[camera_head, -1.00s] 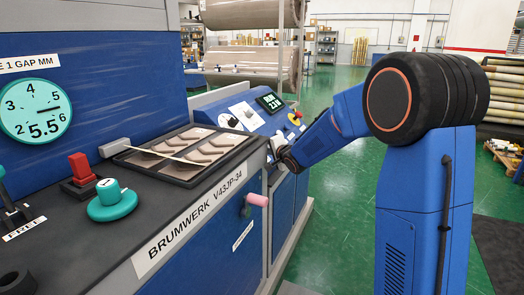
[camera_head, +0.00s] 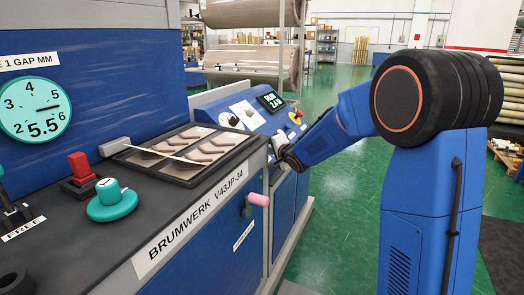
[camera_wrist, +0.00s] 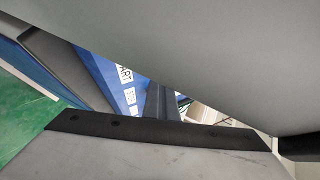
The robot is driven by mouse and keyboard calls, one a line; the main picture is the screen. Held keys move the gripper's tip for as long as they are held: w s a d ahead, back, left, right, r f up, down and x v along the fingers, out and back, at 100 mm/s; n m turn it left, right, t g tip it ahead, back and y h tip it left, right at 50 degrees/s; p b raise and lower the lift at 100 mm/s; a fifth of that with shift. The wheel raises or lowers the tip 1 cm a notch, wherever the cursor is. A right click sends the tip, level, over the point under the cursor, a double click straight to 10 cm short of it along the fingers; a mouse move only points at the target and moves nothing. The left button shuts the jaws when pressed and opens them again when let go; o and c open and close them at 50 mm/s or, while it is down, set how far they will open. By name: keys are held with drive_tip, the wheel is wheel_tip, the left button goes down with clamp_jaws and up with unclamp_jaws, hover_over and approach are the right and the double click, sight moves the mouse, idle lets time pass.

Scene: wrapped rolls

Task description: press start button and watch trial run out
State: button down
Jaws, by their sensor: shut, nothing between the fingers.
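The blue control panel (camera_head: 238,108) carries a dark display (camera_head: 270,101) with green text that seems to read RUN above a small number in metres. My gripper (camera_head: 276,147) is shut and empty at the panel's lower right edge, small and partly hidden by my wrist. In the wrist view, grey and black parts of my gripper cover most of the picture. A white label ending in ART (camera_wrist: 125,73) shows on the blue panel between them, with a second label (camera_wrist: 130,96) beside it. The start button itself is hidden, so I cannot tell whether my gripper touches it.
A red and yellow button (camera_head: 296,114) stands at the panel's far right. A tray of samples (camera_head: 165,177) lies on the machine top, near a teal knob (camera_head: 111,200) and a gap dial (camera_head: 35,108). Green floor (camera_head: 335,215) is open to the right.

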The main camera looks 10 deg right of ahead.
drive_tip(key=shift+s+a+r, duration=0.15)
drive_tip(key=shift+a+r, duration=0.05)
drive_tip(key=shift+r, duration=0.3)
drive_tip(key=shift+s+a+r, duration=0.1)
drive_tip(key=shift+a+r, duration=0.05)
drive_tip(key=shift+r, duration=0.3)
drive_tip(key=shift+s+d+r, duration=0.1)
drive_tip(key=shift+s+r, duration=0.05)
drive_tip(key=shift+r, duration=0.15)
drive_tip(key=s+d+r, duration=0.1)
drive_tip(key=d+r, duration=0.1)
drive_tip(key=r, duration=0.1)
drive_tip(key=shift+s+d, duration=0.35)
drive_tip(key=shift+d, duration=0.1)
